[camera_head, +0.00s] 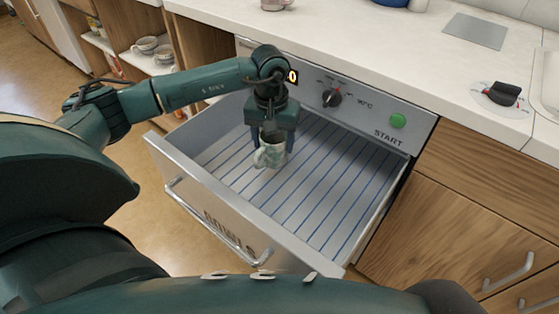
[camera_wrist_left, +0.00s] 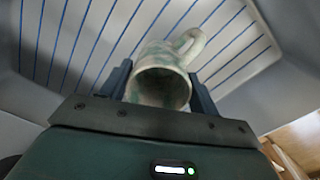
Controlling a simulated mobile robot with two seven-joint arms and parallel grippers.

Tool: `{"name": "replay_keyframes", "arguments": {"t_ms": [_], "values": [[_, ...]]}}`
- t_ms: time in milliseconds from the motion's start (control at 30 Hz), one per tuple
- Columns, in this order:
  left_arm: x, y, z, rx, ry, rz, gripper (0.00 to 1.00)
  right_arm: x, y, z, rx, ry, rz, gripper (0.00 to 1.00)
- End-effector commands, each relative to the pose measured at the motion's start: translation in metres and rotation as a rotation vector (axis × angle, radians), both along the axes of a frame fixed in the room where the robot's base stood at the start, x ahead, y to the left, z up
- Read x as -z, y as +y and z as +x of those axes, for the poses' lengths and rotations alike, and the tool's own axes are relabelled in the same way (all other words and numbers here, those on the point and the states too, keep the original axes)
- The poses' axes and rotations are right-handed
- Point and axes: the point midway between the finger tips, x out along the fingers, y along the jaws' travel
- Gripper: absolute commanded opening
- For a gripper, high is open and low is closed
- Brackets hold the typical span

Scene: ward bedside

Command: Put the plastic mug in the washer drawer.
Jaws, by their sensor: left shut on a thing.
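The plastic mug (camera_head: 270,154) is pale with green marbled patches. My left gripper (camera_head: 268,140) is shut on it, inside the outline of the open washer drawer (camera_head: 330,190). In the left wrist view the mug (camera_wrist_left: 162,80) sits between the two dark fingers (camera_wrist_left: 160,88), its open mouth facing the camera and its handle to the upper right. The drawer's blue-striped floor (camera_wrist_left: 85,40) lies behind it. Whether the mug touches the floor, I cannot tell. My right gripper is not in view.
The washer panel with a black dial (camera_head: 332,98) and green START button (camera_head: 398,120) stands behind the drawer. The drawer front with its handle (camera_head: 215,222) faces me. The drawer floor to the right of the mug is clear. Cups (camera_head: 146,45) stand on a shelf at left.

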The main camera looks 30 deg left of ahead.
Motion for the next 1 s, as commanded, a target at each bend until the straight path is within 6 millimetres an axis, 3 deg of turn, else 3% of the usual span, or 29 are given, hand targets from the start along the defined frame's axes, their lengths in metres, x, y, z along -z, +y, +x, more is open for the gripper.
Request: {"name": "replay_keyframes", "arguments": {"t_ms": [467,867,900,1000], "values": [[0.055,0.000,0.000,0.000,0.001,0.000,0.39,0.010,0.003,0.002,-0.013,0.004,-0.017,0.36],[0.060,0.000,0.000,0.000,-0.001,0.000,0.39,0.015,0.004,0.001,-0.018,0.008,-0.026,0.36],[0.058,0.000,0.000,0.000,-0.001,0.000,0.64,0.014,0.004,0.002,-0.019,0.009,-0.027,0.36],[0.058,0.000,0.000,0.000,0.000,0.000,0.73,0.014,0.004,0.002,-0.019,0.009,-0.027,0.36]]}}
